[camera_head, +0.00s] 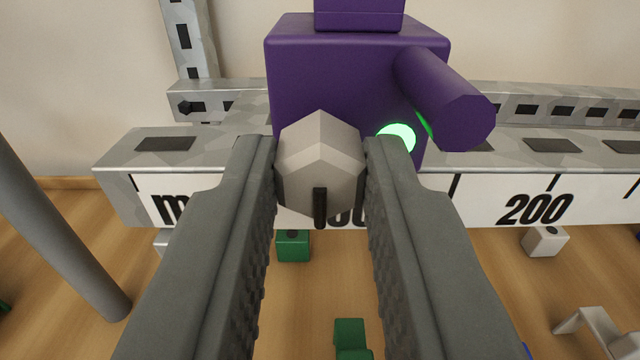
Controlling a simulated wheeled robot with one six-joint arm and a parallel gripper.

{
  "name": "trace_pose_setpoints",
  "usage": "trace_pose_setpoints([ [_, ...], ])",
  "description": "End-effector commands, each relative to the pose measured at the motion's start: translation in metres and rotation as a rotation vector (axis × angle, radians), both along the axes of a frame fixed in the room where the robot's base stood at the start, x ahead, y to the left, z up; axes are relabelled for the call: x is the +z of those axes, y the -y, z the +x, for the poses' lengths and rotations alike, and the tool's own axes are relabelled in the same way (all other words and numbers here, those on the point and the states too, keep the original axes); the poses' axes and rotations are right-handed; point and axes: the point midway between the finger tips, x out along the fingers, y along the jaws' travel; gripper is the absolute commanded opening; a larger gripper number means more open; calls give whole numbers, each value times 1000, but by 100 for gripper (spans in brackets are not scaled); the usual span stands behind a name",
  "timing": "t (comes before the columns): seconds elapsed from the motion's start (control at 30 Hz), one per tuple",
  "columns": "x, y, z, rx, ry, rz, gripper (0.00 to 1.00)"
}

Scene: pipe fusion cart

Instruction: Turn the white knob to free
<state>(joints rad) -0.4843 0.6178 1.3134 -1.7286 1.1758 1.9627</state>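The white knob (318,160) is a pale, many-sided knob in the middle of the view, on the front of a purple block (330,75). A short black pointer mark (320,207) on it points straight down. My gripper (319,165) has its two grey fingers on the left and right of the knob, with the fingertips beside its sides. The fingers look close to or touching the knob; whether they grip it firmly is not clear. The knob hides part of the scale lettering behind it.
A purple cylinder (445,100) juts out at the right of the block, beside a lit green lamp (397,136). A grey rail with a white scale (480,205) runs across. A grey pole (62,235) stands at left. Green blocks (293,246) are below.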

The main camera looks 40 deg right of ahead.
Motion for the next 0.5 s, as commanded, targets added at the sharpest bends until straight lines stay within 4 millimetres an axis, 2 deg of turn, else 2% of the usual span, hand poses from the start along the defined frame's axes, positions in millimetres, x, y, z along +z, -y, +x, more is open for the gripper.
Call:
trace_pose_setpoints([
  [0.07, 0, 0, 0, 0, 0, 0, 0],
  [0.5, 0, 0, 0, 1, -58, -74, 0],
])
